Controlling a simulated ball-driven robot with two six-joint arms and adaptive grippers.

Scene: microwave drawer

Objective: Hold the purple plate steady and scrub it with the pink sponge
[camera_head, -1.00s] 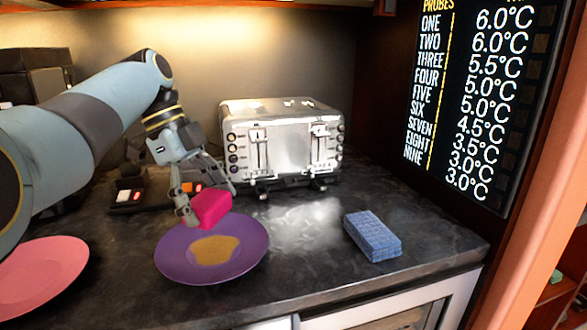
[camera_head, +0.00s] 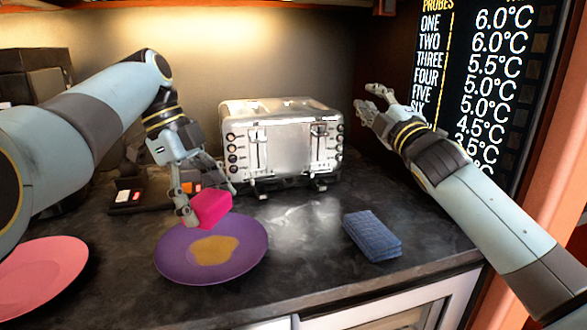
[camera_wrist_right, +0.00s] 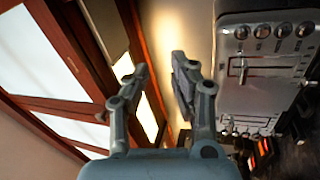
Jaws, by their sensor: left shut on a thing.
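The purple plate (camera_head: 178,262) lies on the dark counter in the head view, with a tan stain (camera_head: 214,249) in its middle. My left gripper (camera_head: 190,207) is shut on the pink sponge (camera_head: 211,207) and holds it at the plate's back edge; I cannot tell whether the sponge touches the plate. My right gripper (camera_head: 372,103) is open and empty, raised in the air right of the toaster. Its two fingers show apart in the right wrist view (camera_wrist_right: 158,78), with nothing between them.
A silver toaster (camera_head: 285,150) stands behind the plate and also shows in the right wrist view (camera_wrist_right: 262,60). A blue sponge (camera_head: 372,236) lies to the right, and a pink plate (camera_head: 40,272) at the left. Clear counter lies between purple plate and blue sponge.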

